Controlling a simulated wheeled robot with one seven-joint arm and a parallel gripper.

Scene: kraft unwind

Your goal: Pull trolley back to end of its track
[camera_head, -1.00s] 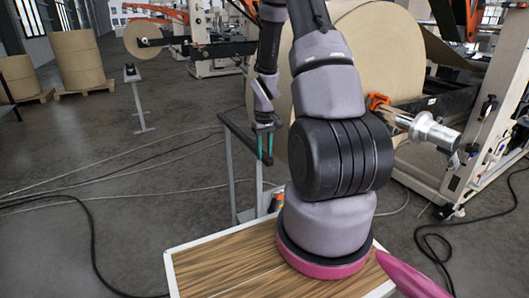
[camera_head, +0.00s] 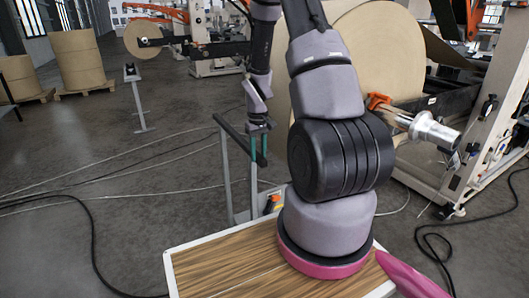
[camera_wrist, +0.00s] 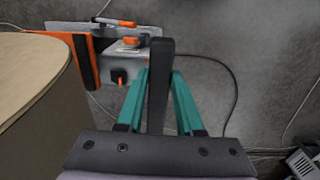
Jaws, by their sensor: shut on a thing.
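My gripper (camera_head: 258,150), with teal fingers, is shut around a dark handle bar (camera_head: 232,131). The bar tops a frame with grey uprights (camera_head: 226,178), which I take to be the trolley's handle. In the wrist view the dark bar (camera_wrist: 160,75) runs between the two teal fingers (camera_wrist: 158,100). Beyond it is a light grey box (camera_wrist: 121,60) with orange and dark knobs, beside an orange bar (camera_wrist: 77,90). In the head view my arm and the wood-topped surface hide the trolley's lower part and its track.
A large kraft roll (camera_head: 380,50) stands in the machine behind my arm; its edge shows left in the wrist view (camera_wrist: 30,80). A machine frame (camera_head: 480,150) is at right. Cables (camera_head: 95,240) cross the floor. Open floor (camera_head: 60,140) lies at left.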

